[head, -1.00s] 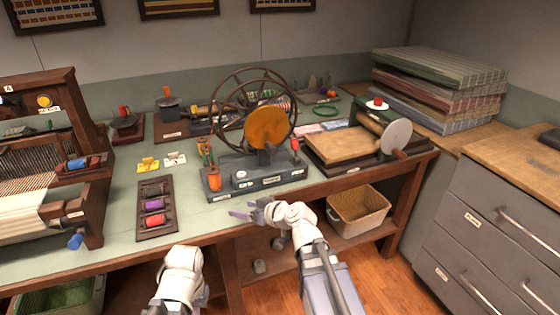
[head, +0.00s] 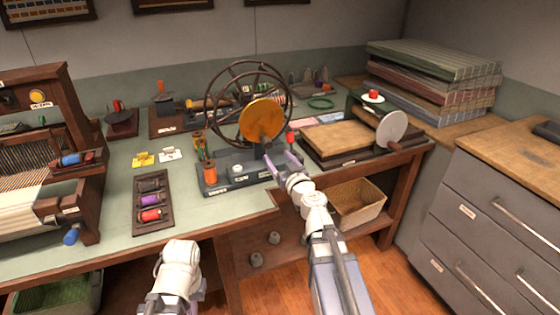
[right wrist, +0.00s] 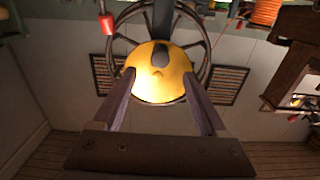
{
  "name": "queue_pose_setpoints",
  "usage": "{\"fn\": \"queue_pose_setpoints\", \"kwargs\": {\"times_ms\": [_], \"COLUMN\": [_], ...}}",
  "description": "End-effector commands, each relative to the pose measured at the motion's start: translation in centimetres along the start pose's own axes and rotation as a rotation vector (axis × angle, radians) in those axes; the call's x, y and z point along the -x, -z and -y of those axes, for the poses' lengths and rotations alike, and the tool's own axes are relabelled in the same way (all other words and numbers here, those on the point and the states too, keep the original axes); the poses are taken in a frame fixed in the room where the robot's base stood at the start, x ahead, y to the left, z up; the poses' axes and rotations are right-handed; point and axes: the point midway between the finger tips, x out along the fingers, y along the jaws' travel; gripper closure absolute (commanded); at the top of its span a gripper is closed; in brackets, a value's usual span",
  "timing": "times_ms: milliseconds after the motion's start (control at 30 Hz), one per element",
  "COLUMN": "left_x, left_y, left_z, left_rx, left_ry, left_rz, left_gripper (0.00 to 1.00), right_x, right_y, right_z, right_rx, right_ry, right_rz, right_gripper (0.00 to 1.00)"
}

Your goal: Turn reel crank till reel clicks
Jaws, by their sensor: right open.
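The reel stand (head: 240,180) is a dark block on the bench, with a large spoked wheel (head: 232,67) and an orange disc (head: 262,118) in front of it. A red knob (head: 290,137) stands at the disc's right side; it also shows in the right wrist view (right wrist: 107,25). My right gripper (head: 277,162) is open and empty, just in front of the stand and below the disc. In the right wrist view its fingers (right wrist: 159,76) frame the orange disc (right wrist: 160,90), with the red knob outside them.
A spool tray (head: 153,205) lies left, near a loom (head: 50,150). A wooden board press with a grey disc (head: 391,127) stands right. A basket (head: 357,203) sits on the lower shelf.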

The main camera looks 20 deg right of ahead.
Motion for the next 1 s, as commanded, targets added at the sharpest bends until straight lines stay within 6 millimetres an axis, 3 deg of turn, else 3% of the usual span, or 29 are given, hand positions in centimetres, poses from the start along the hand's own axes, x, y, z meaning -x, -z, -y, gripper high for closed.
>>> {"fn": "queue_pose_setpoints", "kwargs": {"times_ms": [900,1000], "left_x": [0.0,0.0], "left_y": [0.0,0.0], "left_z": [0.0,0.0], "left_rx": [0.000,0.000], "left_ry": [0.000,0.000], "left_rz": [0.000,0.000], "left_gripper": [1.00,1.00], "right_x": [-10.2,-9.8], "right_y": [0.0,0.0], "right_z": [0.0,0.1], "right_rx": [0.000,0.000], "right_ry": [0.001,0.001], "right_rz": [0.000,0.000], "right_gripper": [0.25,0.25]}}
